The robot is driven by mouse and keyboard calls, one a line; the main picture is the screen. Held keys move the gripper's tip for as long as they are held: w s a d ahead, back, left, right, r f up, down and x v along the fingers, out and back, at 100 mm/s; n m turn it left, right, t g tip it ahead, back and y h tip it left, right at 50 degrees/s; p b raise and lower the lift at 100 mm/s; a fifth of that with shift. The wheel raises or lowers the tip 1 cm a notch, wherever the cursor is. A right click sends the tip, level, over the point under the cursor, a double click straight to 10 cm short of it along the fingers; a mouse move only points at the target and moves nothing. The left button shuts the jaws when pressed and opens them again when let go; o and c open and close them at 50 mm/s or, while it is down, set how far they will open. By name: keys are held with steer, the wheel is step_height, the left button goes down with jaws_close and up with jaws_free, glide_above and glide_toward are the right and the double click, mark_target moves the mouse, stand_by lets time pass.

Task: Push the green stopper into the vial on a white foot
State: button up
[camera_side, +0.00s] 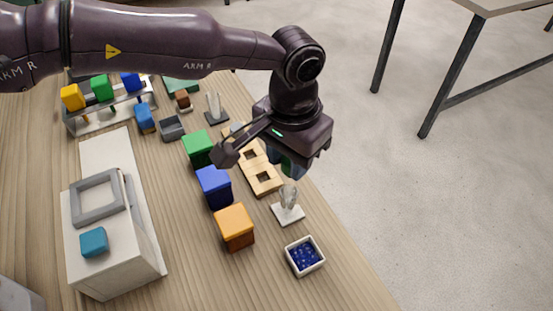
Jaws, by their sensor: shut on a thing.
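The vial (289,196) is clear glass and stands upright on a white foot (290,215) near the right edge of the table. My gripper (290,166) is above the vial, pointing down, and is shut on the green stopper (294,168). Only a dark green part of the stopper shows under the gripper body, and the fingertips are hard to make out. The stopper appears to be just above the vial's mouth; I cannot tell whether they touch.
Green (198,148), blue (214,187) and orange (235,226) blocks stand to the left. A wooden frame with square holes (265,183) lies behind the vial. A small white tray of blue bits (305,257) is in front. Another vial (214,104) stands on a dark foot farther back.

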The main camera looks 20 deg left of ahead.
mark_target(288, 176)
steer(key=shift+f, duration=2.85)
steer(key=shift+r, duration=0.3)
steer(key=shift+r, duration=0.35)
steer(key=shift+f, duration=1.05)
stand_by(0.4)
steer(key=shift+r, duration=0.3)
steer(key=shift+r, duration=0.5)
stand_by(0.7)
steer(key=o, duration=0.6)
